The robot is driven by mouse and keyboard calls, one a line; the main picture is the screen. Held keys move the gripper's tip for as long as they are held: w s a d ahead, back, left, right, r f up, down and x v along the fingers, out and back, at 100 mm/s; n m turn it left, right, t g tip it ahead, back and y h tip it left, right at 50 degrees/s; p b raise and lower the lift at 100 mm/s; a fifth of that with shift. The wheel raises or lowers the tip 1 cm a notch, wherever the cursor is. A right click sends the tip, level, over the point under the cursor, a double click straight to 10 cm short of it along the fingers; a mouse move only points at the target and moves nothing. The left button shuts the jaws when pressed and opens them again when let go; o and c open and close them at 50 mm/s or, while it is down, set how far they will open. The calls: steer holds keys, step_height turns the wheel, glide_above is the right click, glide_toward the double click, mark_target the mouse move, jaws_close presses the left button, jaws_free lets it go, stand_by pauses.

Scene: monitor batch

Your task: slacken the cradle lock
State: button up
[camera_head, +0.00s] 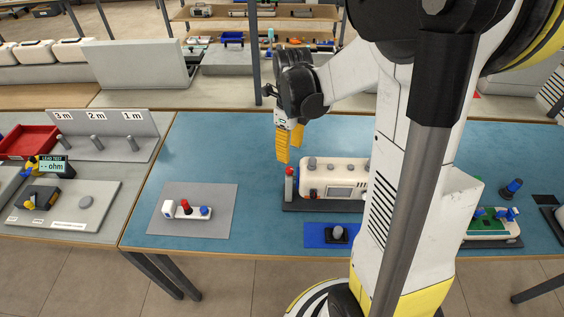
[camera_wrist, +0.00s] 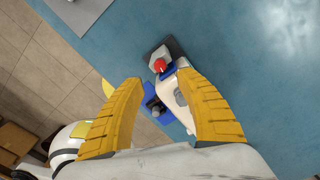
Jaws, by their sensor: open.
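A white monitor (camera_head: 335,176) with a small screen and grey knobs sits on a dark cradle (camera_head: 312,206) on the blue bench. A grey post with a red top (camera_head: 289,184) stands at the cradle's left end; I take it for the cradle lock. My gripper (camera_head: 289,143) is open and empty, its yellow fingers above and slightly left of the monitor. In the wrist view, the red top (camera_wrist: 159,65) shows just beyond the gap between the fingertips (camera_wrist: 160,79). The monitor (camera_wrist: 172,92) is partly hidden by the right finger there. My arm hides the monitor's right end in the head view.
A blue mat (camera_head: 318,236) with a grey knob (camera_head: 338,234) lies in front of the cradle. A grey mat (camera_head: 222,220) at left holds a white block with red and blue parts. A green-topped device (camera_head: 490,222) stands at right. The bench behind and left of the monitor is clear.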

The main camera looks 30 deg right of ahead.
mark_target(289, 169)
step_height(289, 169, down, 8)
steer(key=shift+f+b, duration=0.1)
steer(key=shift+b, duration=1.05)
jaws_close()
